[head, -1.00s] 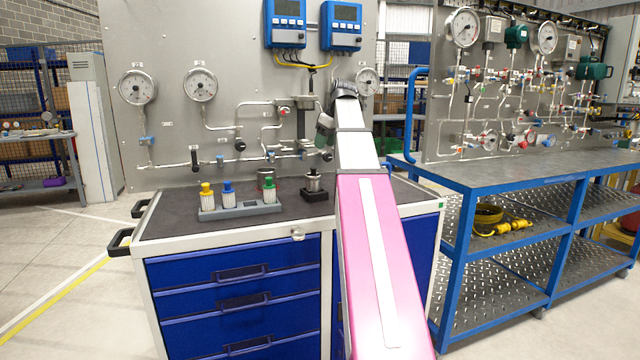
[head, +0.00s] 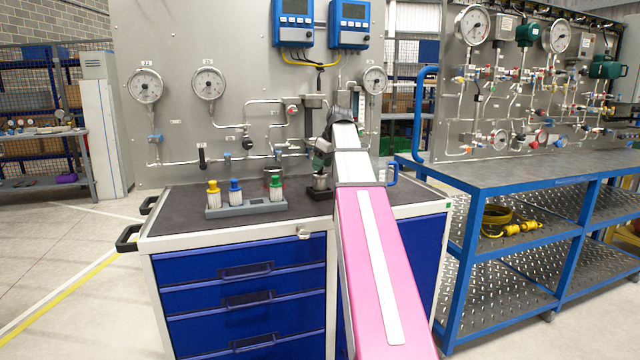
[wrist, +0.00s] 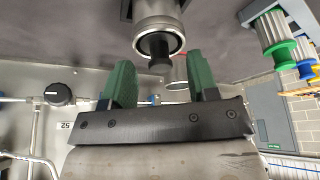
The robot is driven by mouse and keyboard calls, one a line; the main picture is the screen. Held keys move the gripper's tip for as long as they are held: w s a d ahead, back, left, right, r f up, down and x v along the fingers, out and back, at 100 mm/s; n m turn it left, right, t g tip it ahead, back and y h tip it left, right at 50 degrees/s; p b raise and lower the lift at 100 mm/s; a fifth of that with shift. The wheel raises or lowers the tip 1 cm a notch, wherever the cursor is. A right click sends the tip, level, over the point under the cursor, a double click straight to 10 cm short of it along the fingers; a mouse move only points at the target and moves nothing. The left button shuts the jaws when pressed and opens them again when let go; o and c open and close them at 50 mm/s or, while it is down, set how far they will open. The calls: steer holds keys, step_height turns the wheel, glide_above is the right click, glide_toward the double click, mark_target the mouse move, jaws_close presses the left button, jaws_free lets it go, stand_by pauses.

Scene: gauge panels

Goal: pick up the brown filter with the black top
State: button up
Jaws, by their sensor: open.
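The filter (head: 320,183) is a metallic grey-brown cylinder with a black top, standing on a small black base on the bench. In the head view my gripper (head: 321,158) is just above it and hides its top. In the wrist view, which is upside down, the filter (wrist: 157,14) and its black knob (wrist: 159,50) show ahead of the fingers. My gripper (wrist: 161,80) is open, its two green fingers apart with nothing held. The knob lies roughly in line with the gap between the fingers; contact cannot be told.
A grey holder (head: 247,208) with yellow-, blue- and green-topped white filters stands to the left. The gauge panel (head: 180,120) with pipes rises behind the bench. The bench top (head: 175,215) is clear at the left.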

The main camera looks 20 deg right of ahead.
steer(key=shift+w+a+f, duration=0.15)
steer(key=shift+w+f, duration=0.05)
steer(key=shift+f, duration=0.45)
jaws_close()
steer(key=shift+r, duration=0.15)
step_height(320, 180, up, 10)
stand_by(0.4)
steer(key=shift+r, duration=0.95)
